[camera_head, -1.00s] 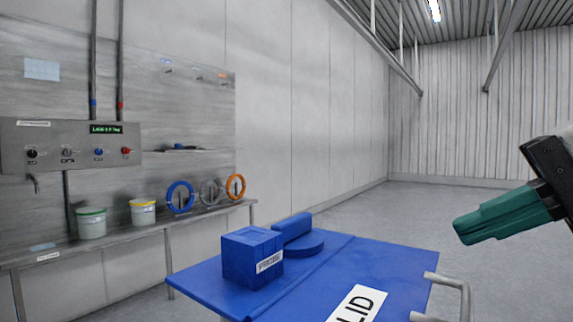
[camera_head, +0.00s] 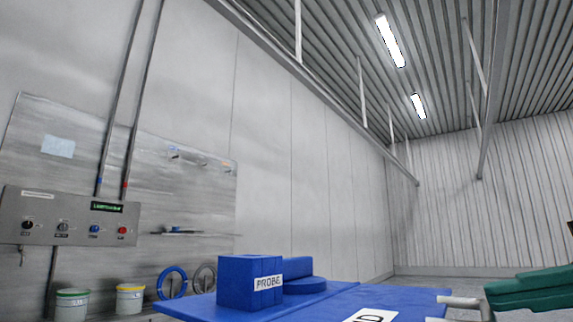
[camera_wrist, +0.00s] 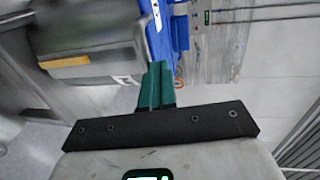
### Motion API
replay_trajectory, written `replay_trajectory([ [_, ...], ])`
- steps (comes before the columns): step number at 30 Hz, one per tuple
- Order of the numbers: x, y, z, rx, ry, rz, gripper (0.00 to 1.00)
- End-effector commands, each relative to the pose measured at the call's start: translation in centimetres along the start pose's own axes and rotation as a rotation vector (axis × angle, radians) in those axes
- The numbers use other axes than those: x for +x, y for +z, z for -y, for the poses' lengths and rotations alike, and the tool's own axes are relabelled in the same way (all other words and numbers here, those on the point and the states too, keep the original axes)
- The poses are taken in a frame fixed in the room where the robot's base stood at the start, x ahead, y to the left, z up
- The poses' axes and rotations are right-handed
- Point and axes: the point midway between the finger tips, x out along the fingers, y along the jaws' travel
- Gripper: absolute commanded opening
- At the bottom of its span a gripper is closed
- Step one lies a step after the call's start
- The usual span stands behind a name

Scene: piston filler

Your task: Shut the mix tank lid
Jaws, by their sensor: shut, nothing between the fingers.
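The mix tank lid (camera_head: 405,294) is a broad blue panel low in the head view, partly cut off by the bottom edge. A white label with the end of the word LID lies on it. A grey metal bar handle (camera_head: 466,303) stands at its right edge. My gripper (camera_head: 492,293) has green fingers and is just right of the handle in the picture; I cannot tell if they touch. In the wrist view the fingers (camera_wrist: 157,72) are together and empty, with a blue edge beyond them. The tank below the lid is hidden in the head view.
A blue box marked PROBE (camera_head: 250,283) and a rounded blue block (camera_head: 303,284) stand on the blue surface. At left are a control panel (camera_head: 70,220), two white tubs (camera_head: 129,299) and rings (camera_head: 172,283) by the wall. Open floor shows at the back right.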

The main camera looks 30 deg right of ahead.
Motion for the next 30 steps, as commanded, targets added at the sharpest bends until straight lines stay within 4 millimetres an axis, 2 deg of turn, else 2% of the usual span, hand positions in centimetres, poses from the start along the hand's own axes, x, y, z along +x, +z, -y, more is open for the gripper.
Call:
replay_trajectory([
  [14,0.0,0.1,0.0,0.000,0.004,0.001,0.00],
  [17,-0.1,0.2,0.9,-0.001,0.004,0.002,0.00],
  [23,-0.4,0.9,4.6,-0.006,0.000,0.011,0.00],
  [30,-5.7,0.8,4.3,0.001,-0.004,0.008,0.00],
])
